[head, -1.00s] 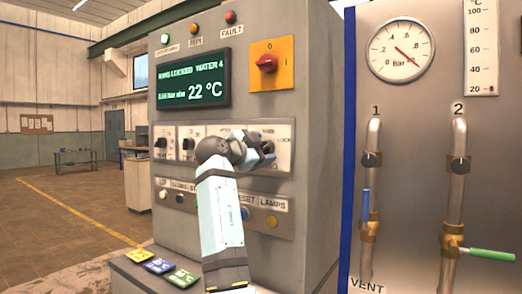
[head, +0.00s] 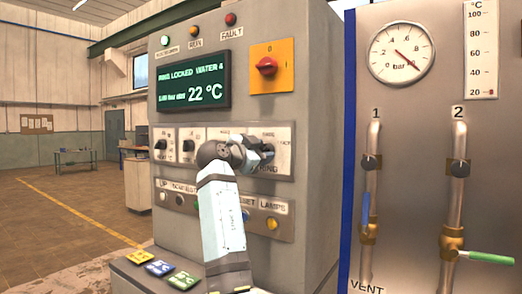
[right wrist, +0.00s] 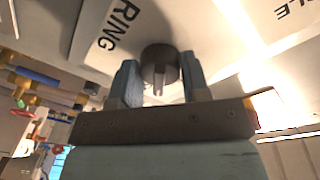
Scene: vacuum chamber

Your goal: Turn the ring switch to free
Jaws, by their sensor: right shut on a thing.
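The ring switch is a small dark knob on the right end of a pale switch strip on the grey control cabinet. In the head view the knob (head: 269,151) is partly hidden by my right gripper (head: 260,152). In the right wrist view the dark round knob (right wrist: 160,67) sits between the two fingers of my right gripper (right wrist: 161,82), beside the word RING. The gripper is shut on it. The knob's pointer direction is hard to tell. The green display (head: 193,81) reads ring locked and 22 °C. My left gripper is not in view.
Other small knobs (head: 188,146) sit left on the same strip, with a row of buttons (head: 271,223) below. A red switch on an orange plate (head: 267,67) is above. Pipes with valves (head: 457,200) and a gauge (head: 401,49) stand at the right.

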